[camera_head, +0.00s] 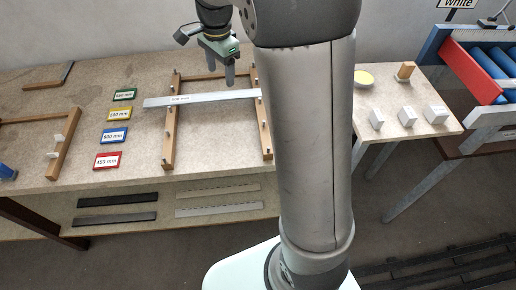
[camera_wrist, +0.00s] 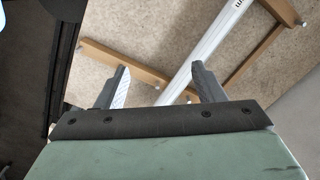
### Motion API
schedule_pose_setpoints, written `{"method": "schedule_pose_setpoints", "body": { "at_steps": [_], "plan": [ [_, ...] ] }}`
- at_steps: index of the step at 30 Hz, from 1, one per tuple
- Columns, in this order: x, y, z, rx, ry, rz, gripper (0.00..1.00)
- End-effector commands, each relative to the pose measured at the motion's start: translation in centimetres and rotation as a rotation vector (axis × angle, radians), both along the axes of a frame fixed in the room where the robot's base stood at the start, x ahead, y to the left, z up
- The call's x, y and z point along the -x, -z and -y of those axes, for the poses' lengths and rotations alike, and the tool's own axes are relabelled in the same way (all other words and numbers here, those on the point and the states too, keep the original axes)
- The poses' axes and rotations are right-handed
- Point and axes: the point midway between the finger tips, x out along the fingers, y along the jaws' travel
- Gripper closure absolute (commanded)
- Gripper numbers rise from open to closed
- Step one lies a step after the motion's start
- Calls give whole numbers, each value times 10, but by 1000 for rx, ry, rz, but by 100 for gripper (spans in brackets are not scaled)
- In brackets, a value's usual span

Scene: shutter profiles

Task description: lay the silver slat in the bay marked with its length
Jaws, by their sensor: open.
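The silver slat (camera_head: 200,97) lies across a wooden frame with upright pegs (camera_head: 168,140) on the table, its left end sticking out past the frame. A small label is on the slat, too blurred to read surely. The slat also shows in the wrist view (camera_wrist: 207,42), running diagonally over the frame. My gripper (camera_head: 221,77) is open and empty above the slat, fingers pointing down. In the wrist view my gripper (camera_wrist: 160,74) has a wide gap between its fingers. Four length plates stand left of the frame: green (camera_head: 125,95), yellow (camera_head: 120,114), blue (camera_head: 114,135) and red (camera_head: 108,161).
Another wooden frame (camera_head: 64,145) stands at the left. Dark slats (camera_head: 115,218) and pale slats (camera_head: 218,209) lie on the lower shelf. My arm hides the middle.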

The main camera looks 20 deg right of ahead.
Motion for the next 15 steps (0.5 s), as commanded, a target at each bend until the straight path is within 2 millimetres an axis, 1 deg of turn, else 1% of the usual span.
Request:
{"method": "schedule_pose_setpoints", "body": {
  "at_steps": [1, 2, 3, 5, 6, 8, 9, 12, 15],
  "plan": [
    [38, -8, 0, 0, -142, 14, 38],
    [58, -10, -1, 2, -234, 19, 38],
    [85, -10, -2, 8, -358, 28, 38],
    [125, -7, -3, 19, -540, 38, 38],
    [150, -3, -3, 28, -655, 44, 38],
    [184, 4, -4, 42, -813, 51, 38],
    [205, 10, -4, 50, -906, 53, 38],
    [243, 24, -5, 71, -1090, 58, 38],
    [265, 34, -5, 84, -1199, 57, 38]
  ]
}}
